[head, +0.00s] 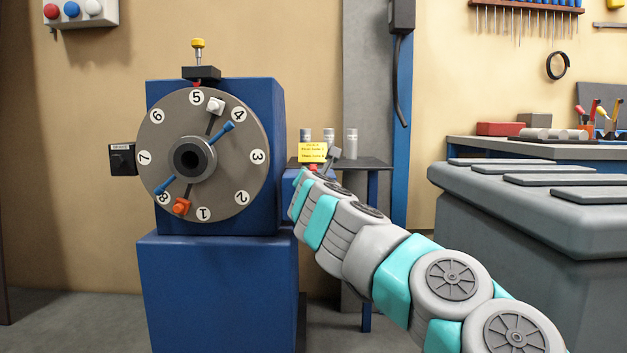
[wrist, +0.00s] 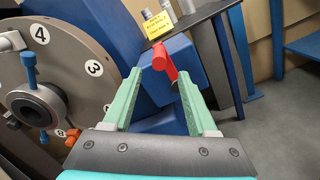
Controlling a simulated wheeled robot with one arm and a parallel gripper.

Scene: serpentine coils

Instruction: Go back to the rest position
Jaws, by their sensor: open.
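My gripper (wrist: 158,100) is open in the wrist view, with two green fingers apart. A red lever or handle (wrist: 164,62) on a blue block shows between and beyond the fingertips; I cannot tell its exact distance from them. No object is seen held. In the head view my arm reaches from the lower right toward the right side of the blue machine (head: 215,290), and the gripper end is mostly hidden behind my arm. The machine's grey numbered dial (head: 235,175) carries blue, white and orange pegs; part of it also shows at the left of the wrist view (wrist: 75,50).
A small dark table (head: 370,163) with several grey cylinders and a yellow note (head: 312,152) stands behind my arm. A grey cabinet (head: 530,215) is at the right. A black box (head: 122,159) sits left of the dial. Open floor shows at the wrist view's right (wrist: 280,120).

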